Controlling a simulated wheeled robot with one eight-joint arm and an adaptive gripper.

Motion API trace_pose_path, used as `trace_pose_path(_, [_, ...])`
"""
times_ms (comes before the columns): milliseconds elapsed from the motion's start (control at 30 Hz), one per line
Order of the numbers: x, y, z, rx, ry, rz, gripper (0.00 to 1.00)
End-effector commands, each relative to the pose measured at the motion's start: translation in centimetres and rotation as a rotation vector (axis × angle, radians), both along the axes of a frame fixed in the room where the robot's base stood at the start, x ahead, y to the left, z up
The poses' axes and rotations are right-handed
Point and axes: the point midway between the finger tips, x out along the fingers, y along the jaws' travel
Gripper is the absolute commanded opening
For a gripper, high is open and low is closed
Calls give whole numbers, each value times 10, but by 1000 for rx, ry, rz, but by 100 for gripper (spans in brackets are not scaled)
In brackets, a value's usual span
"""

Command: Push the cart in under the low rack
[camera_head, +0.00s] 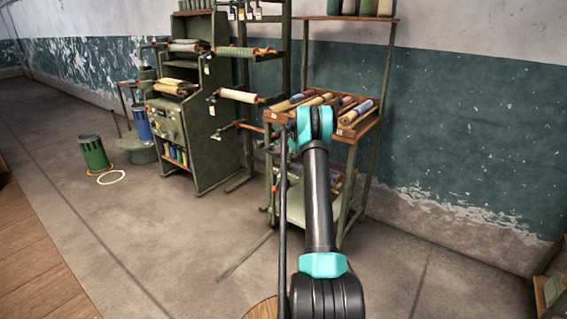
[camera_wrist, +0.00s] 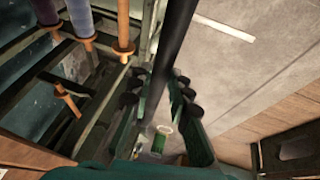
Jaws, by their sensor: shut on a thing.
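A green metal rack with a wooden tray (camera_head: 274,117) of rolls and a high shelf (camera_head: 345,18) stands at the centre in the head view. Beneath the tray is a pale lower shelf (camera_head: 296,207), partly behind my arm; I cannot tell whether it belongs to the cart. No separate cart shows clearly. In the wrist view my gripper (camera_wrist: 161,95) is shut on a long dark rod (camera_wrist: 177,40), with fingers on both sides of it. In the head view a thin dark rod (camera_head: 283,235) runs upright just left of my arm, which hides the gripper.
A green machine (camera_head: 210,130) with rollers stands left of the rack. A green bin (camera_head: 93,152), a blue bin (camera_head: 142,123) and a white ring (camera_head: 111,177) are farther left. Spools (camera_wrist: 122,30) show close at left in the wrist view.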

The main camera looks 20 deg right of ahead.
Motion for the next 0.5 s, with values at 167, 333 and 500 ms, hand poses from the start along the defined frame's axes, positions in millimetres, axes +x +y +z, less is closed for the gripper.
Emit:
trace_pose_path(167, [16, -22, 0, 1, 0, -2, 0])
trace_pose_path(333, [24, -33, 0, 1, 1, -1, 0])
trace_pose_path(500, [27, -37, 0, -1, -1, 0, 0])
